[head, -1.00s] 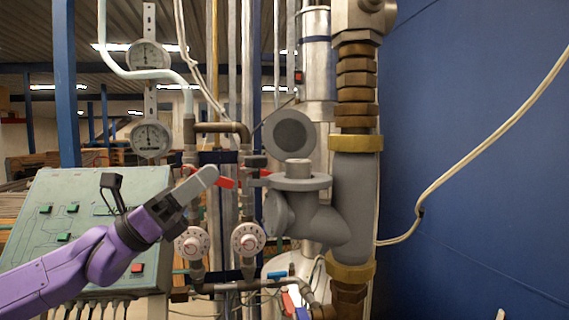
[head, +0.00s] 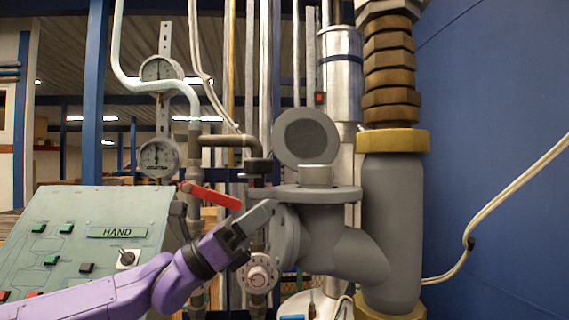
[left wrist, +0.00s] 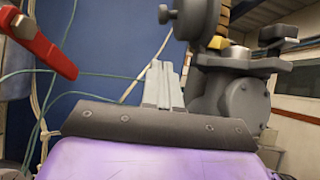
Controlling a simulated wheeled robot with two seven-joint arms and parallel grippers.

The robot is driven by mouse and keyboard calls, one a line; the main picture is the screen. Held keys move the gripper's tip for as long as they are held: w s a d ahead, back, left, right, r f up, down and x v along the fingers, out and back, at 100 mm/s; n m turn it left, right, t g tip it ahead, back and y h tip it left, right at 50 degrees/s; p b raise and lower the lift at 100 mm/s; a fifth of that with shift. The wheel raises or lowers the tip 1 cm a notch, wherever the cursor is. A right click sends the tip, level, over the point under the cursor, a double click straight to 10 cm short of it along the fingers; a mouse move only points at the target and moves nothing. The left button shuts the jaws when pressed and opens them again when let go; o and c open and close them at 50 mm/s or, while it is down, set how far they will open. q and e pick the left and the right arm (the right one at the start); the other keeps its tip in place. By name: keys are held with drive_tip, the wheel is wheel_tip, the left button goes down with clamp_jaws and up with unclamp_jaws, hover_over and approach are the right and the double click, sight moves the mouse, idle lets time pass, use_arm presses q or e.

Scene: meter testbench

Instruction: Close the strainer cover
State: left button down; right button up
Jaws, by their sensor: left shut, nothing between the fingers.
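The strainer (head: 335,235) is a grey body with a flat round top flange and a short raised neck. Its round grey strainer cover (head: 306,137) stands open, upright behind the neck. My left gripper (head: 265,210) is shut and empty, its tip just left of the top flange and below the cover. I cannot tell whether it touches the flange. In the left wrist view, the shut fingers (left wrist: 163,85) point toward the strainer (left wrist: 235,100), with what appears to be the raised cover (left wrist: 195,18) above. My right gripper is not in view.
A red lever (head: 212,196) sits just left of my gripper, and shows large in the left wrist view (left wrist: 40,45). A dial (head: 258,273) is below. A control panel (head: 90,235) stands at left, a thick pipe (head: 392,215) at right.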

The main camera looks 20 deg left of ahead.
sight(302, 146)
use_arm(q)
wheel_tip(302, 146, up, 6)
drive_tip(key=w+d+p, duration=0.1)
drive_tip(key=d+p, duration=0.1)
drive_tip(key=p, duration=0.1)
drive_tip(key=shift+w+d+p, duration=0.2)
drive_tip(key=shift+d+p, duration=0.1)
drive_tip(key=shift+p, duration=0.05)
drive_tip(key=shift+w+f, duration=0.1)
